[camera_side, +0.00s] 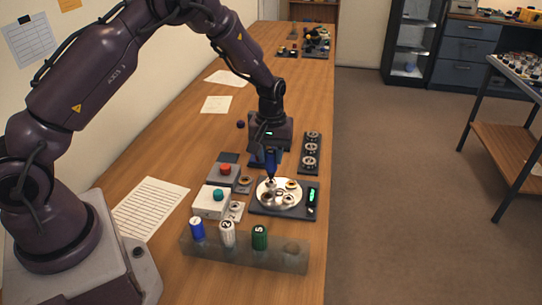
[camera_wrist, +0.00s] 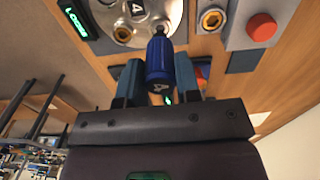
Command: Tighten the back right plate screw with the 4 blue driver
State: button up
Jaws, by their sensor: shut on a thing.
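My gripper (camera_side: 268,158) is shut on the blue driver marked 4 (camera_wrist: 158,65), which points down at the round pale plate (camera_side: 291,205). In the wrist view, the two fingers of my gripper (camera_wrist: 158,82) sit on either side of the driver handle. The driver's tip is at the plate's rim, on the far side in the side view; I cannot tell whether it is seated in a screw. The screw under the tip is hidden.
A driver rack (camera_side: 215,256) in front holds blue (camera_side: 197,229), white (camera_side: 227,234) and green (camera_side: 260,237) drivers, with one empty place at right. Boxes with red (camera_side: 225,169) and teal (camera_side: 218,194) buttons stand left of the plate. A dark strip with dials (camera_side: 311,153) lies behind.

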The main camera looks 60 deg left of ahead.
jog(key=shift+r, duration=1.65)
